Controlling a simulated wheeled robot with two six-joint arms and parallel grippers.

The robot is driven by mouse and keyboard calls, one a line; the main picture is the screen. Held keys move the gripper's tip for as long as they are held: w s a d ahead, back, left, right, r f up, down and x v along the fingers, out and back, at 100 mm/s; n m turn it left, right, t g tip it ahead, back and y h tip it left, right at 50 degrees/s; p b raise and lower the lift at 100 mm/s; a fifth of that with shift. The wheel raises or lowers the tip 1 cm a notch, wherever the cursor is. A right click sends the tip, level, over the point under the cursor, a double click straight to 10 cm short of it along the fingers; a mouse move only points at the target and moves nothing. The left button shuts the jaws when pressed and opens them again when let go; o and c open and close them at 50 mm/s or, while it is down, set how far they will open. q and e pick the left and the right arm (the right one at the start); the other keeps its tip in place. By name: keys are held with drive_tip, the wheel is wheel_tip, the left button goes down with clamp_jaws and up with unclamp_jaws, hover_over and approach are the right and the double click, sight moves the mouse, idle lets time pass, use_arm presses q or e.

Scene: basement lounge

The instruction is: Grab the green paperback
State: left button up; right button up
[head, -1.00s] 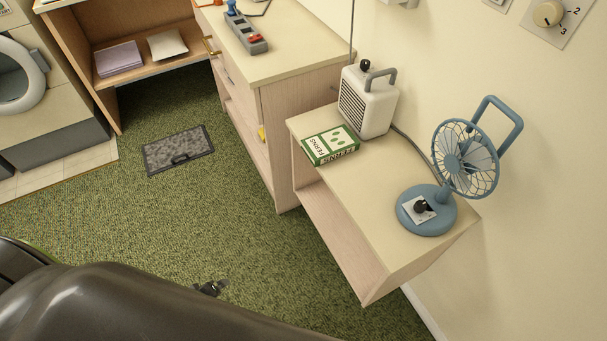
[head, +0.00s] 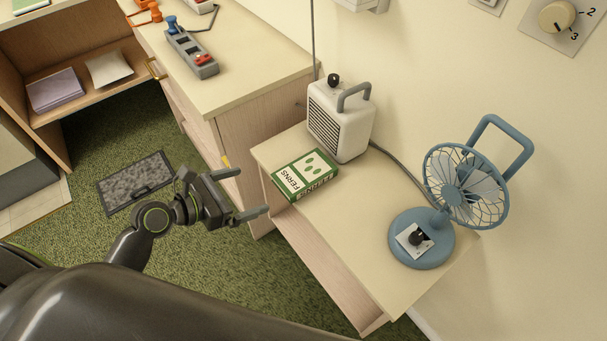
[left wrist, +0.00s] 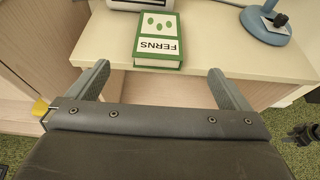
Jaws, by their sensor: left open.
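The green paperback (head: 306,175), with a white cover panel and the title FERNS, lies flat at the near left corner of the small shelf table (head: 359,215). It also shows in the left wrist view (left wrist: 157,42), beyond the fingertips and between their lines. My left gripper (head: 247,192) is open and empty, left of the book and apart from it, with its fingers pointing toward the table. In the left wrist view the two fingers (left wrist: 159,72) are spread wide at the table's front edge. My right gripper is not clearly identifiable in the head view.
A white heater (head: 340,120) stands just behind the book. A blue fan (head: 465,187) stands at the table's right end. A taller cabinet (head: 240,87) with a power strip (head: 192,53) is to the left. The tabletop between book and fan is clear.

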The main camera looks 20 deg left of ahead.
use_arm(q)
drive_tip(key=b, duration=0.1)
approach(302, 173)
drive_tip(key=x, duration=0.9)
drive_tip(key=shift+w+d+f, duration=0.1)
drive_tip(key=shift+w, duration=0.05)
use_arm(e)
drive_tip(key=shift+w+a+f, duration=0.15)
drive_tip(key=shift+w+f, duration=0.25)
drive_tip(key=shift+f, duration=0.4)
use_arm(q)
drive_tip(key=shift+c, duration=0.3)
drive_tip(key=c, duration=1)
